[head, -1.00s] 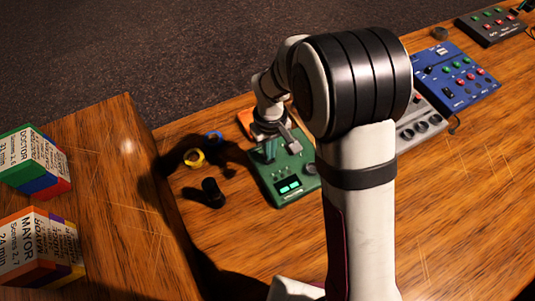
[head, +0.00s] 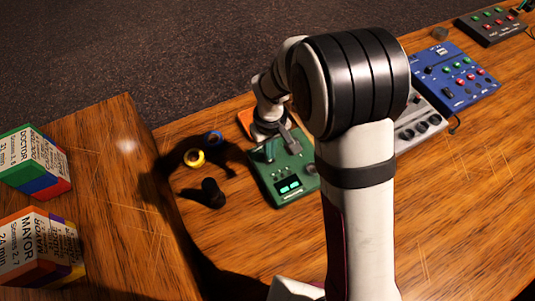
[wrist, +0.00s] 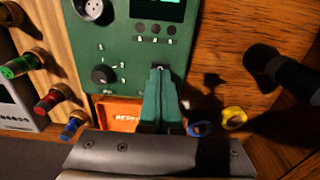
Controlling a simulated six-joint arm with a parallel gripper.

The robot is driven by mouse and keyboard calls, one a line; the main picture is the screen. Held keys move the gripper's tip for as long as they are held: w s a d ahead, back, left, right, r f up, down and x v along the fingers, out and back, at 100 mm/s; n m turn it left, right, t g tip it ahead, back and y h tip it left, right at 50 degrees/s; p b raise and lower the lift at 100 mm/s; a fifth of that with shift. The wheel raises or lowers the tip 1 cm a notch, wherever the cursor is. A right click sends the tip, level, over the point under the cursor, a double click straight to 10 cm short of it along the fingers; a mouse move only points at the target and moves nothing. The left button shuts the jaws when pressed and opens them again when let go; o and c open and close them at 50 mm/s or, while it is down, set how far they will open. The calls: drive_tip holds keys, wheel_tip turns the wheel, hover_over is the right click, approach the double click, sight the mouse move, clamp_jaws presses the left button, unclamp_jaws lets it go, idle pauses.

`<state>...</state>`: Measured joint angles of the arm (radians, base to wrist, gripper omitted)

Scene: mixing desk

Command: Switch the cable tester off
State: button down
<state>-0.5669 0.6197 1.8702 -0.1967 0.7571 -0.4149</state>
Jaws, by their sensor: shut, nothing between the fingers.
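A green device with a lit teal display, which I take to be the cable tester (head: 290,187), lies on the desk. Its face (wrist: 125,45) fills the upper middle of the wrist view, with a black knob (wrist: 103,74), a row of small dark buttons and part of the lit display (wrist: 158,8). My gripper (wrist: 160,70) is shut and empty, its green fingertips at the tester's face, right of the knob and below the buttons. I cannot tell whether they touch it. Any switch under the tips is hidden. In the head view my gripper (head: 269,152) is over the tester's upper left part.
An orange box (wrist: 115,112) lies beyond the tester. Yellow (head: 194,157) and blue (head: 214,138) rings and a black cylindrical object (head: 212,193) lie left of it. A grey device (head: 420,125) and a blue panel (head: 455,75) stand to the right.

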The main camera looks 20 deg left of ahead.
drive_tip(key=shift+f, duration=0.75)
drive_tip(key=shift+r, duration=3.55)
drive_tip(key=s+d+r+m+y, duration=0.1)
drive_tip(key=s+d+r+m, duration=0.95)
drive_tip(key=d, duration=0.45)
drive_tip(key=s+d+m, duration=0.2)
drive_tip(key=s+m, duration=0.2)
drive_tip(key=s, duration=0.5)
drive_tip(key=shift+s+d+y, duration=0.35)
drive_tip(key=shift+s+y, duration=0.05)
